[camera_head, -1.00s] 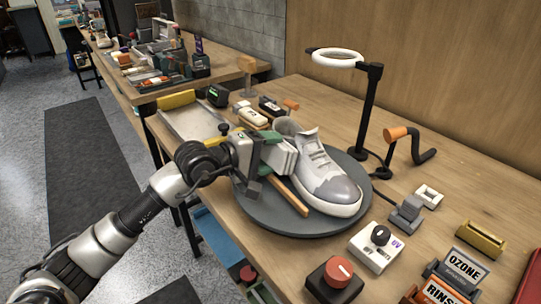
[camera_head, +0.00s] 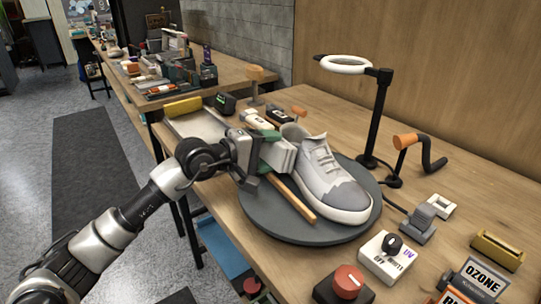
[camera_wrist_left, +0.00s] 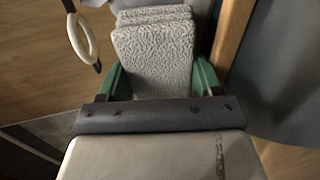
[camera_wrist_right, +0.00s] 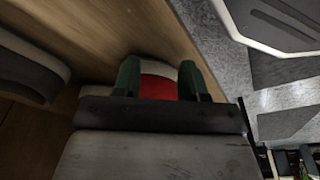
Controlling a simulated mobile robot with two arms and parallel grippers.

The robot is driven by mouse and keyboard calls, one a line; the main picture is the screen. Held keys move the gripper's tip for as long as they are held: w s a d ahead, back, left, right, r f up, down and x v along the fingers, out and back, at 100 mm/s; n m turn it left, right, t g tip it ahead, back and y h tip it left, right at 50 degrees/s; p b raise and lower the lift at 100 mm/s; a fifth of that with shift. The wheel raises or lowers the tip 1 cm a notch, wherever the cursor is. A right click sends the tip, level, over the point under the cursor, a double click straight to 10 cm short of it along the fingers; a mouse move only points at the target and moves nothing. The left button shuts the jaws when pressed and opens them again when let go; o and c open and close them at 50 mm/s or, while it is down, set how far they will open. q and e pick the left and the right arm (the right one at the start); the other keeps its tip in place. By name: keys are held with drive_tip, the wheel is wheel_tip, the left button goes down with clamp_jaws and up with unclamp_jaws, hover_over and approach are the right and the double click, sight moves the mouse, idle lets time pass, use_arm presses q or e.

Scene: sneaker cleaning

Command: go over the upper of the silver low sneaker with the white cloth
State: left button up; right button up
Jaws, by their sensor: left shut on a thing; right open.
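The silver low sneaker (camera_head: 335,180), with a grey toe and white sole, stands upright on the round grey turntable (camera_head: 270,226). My left gripper (camera_head: 262,153) is shut on the folded white cloth (camera_head: 280,156), at the near left side of the sneaker by the ankle and laces. The cloth fills the space between green fingers in the left wrist view (camera_wrist_left: 155,60). It is against or very near the upper; contact cannot be told. My right gripper (camera_wrist_right: 160,82) is open, with a red and white thing (camera_wrist_right: 158,85) beyond its fingers; it is outside the head view.
A wooden stick (camera_head: 299,203) lies on the turntable beside the sneaker. A ring lamp (camera_head: 345,65) and a crank with an orange grip (camera_head: 407,141) stand behind. A knob box (camera_head: 387,257) and red button (camera_head: 347,281) stand in front. A tray (camera_head: 199,127) lies at left.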

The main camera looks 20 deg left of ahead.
use_arm(q)
drive_tip(key=shift+w+a+f, duration=0.1)
drive_tip(key=shift+a+f, duration=0.05)
use_arm(e)
drive_tip(key=shift+w+r, duration=0.15)
drive_tip(key=shift+r, duration=0.1)
use_arm(q)
drive_tip(key=shift+a, duration=0.15)
use_arm(e)
drive_tip(key=shift+w, duration=0.1)
use_arm(q)
drive_tip(key=b+v, duration=0.1)
drive_tip(key=v, duration=0.2)
drive_tip(key=shift+s+a+b, duration=0.25)
drive_tip(key=shift+s+b, duration=0.1)
drive_tip(key=shift+s+a+r+b, duration=0.25)
drive_tip(key=shift+s+a+b, duration=0.1)
drive_tip(key=shift+s+a, duration=0.15)
drive_tip(key=shift+s+a+r, duration=0.1)
drive_tip(key=shift+s+r, duration=0.05)
drive_tip(key=shift+s, duration=0.05)
use_arm(e)
wheel_tip(320, 180, up, 8)
drive_tip(key=w, duration=0.2)
drive_tip(key=shift+w+a+r+t, duration=0.15)
drive_tip(key=shift+w+a+t, duration=0.05)
drive_tip(key=shift+w+t, duration=0.1)
